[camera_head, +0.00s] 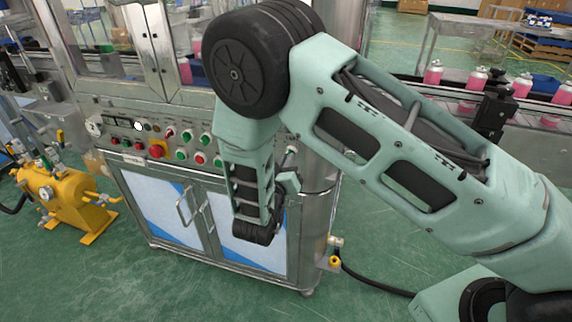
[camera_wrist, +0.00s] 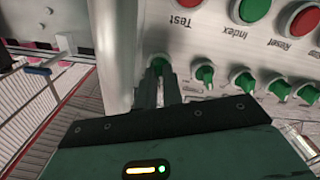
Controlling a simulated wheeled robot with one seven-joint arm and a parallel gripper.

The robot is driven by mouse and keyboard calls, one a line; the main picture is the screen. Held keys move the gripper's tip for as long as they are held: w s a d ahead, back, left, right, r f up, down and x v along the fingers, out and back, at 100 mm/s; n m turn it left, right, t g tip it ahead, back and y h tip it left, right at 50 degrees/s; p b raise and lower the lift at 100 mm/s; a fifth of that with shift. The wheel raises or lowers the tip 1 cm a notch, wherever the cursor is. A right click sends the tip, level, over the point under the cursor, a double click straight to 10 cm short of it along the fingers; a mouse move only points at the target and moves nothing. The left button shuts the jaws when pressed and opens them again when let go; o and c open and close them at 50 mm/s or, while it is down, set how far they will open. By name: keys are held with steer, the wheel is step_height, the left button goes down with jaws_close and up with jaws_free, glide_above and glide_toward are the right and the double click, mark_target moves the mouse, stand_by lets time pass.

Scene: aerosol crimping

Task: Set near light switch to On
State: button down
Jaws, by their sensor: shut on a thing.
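In the wrist view my gripper (camera_wrist: 160,78) is shut on a green switch knob (camera_wrist: 157,63) at the end of a row, next to a metal post. The fingers cover much of the knob, and no label for it can be read, so its setting cannot be told. More green switch knobs (camera_wrist: 205,74) continue to the right, apart from the fingers.
A bright metal post (camera_wrist: 112,50) stands close on the left of my fingers. Red and green push buttons (camera_wrist: 250,10) marked Test, Index and Reset sit along the panel. Cabinet doors (camera_head: 165,200) are below the panel. A yellow unit (camera_head: 62,190) stands at left.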

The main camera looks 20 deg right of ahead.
steer(key=shift+f+m+b, duration=0.15)
steer(key=shift+m+b, duration=4.1)
steer(key=shift+m, duration=1.15)
steer(key=c, duration=1.5)
jaws_free()
steer(key=shift+c, duration=0.2)
steer(key=shift+s, duration=0.1)
steer(key=b+v, duration=0.1)
steer(key=v, duration=1.6)
steer(key=shift+a, duration=0.15)
